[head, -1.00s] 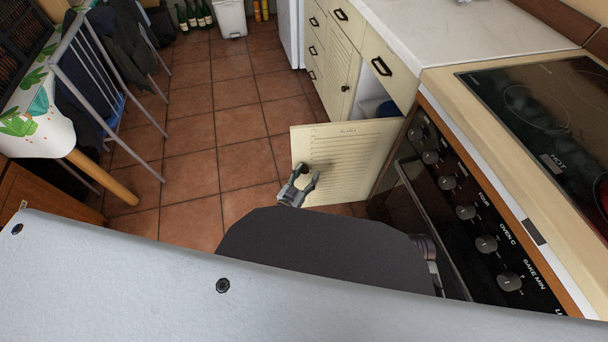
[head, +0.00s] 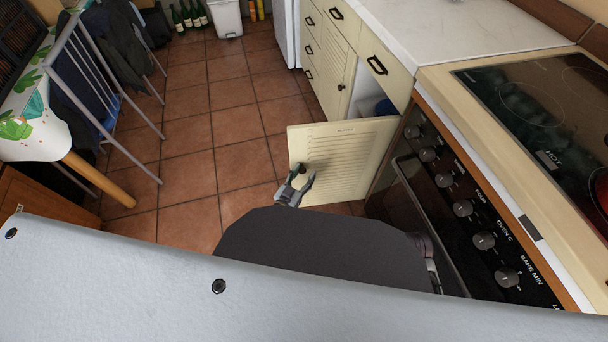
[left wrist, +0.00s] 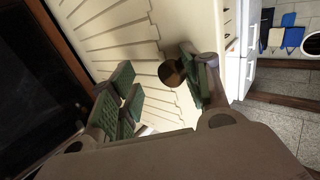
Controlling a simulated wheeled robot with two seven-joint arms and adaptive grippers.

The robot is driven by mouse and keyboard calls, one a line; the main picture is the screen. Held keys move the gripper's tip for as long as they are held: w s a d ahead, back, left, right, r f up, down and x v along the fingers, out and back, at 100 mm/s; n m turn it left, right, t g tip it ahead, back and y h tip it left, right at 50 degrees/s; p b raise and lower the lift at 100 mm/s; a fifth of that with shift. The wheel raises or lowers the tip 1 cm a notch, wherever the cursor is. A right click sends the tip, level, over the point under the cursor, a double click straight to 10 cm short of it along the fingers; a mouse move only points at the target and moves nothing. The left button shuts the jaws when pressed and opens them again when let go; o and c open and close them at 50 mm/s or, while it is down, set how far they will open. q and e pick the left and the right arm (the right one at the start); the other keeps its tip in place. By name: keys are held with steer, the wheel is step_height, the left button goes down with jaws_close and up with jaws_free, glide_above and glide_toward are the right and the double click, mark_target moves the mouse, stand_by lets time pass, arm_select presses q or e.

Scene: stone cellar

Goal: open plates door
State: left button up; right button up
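The plates door (head: 350,160) is a cream slatted cabinet door. It stands swung well out from the cabinet beside the oven, with a dark gap and something blue inside. Its round dark knob (left wrist: 172,73) shows in the left wrist view, close to the right-hand finger. My left gripper (head: 296,187) is at the door's free edge, by the knob. In the left wrist view the fingers of my left gripper (left wrist: 160,92) are spread wide with nothing clamped between them. Whether the finger touches the knob is unclear. My right gripper is not in view.
The oven (head: 470,215) with its knobs and the hob (head: 540,100) stand at the right. A metal-framed chair (head: 100,85) with dark clothes and a table with a patterned cloth (head: 30,125) are at the left. The tiled floor (head: 200,130) between is clear.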

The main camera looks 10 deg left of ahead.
arm_select(q)
steer(key=v, duration=1.2)
stand_by(0.3)
steer(key=shift+w, duration=0.2)
stand_by(0.5)
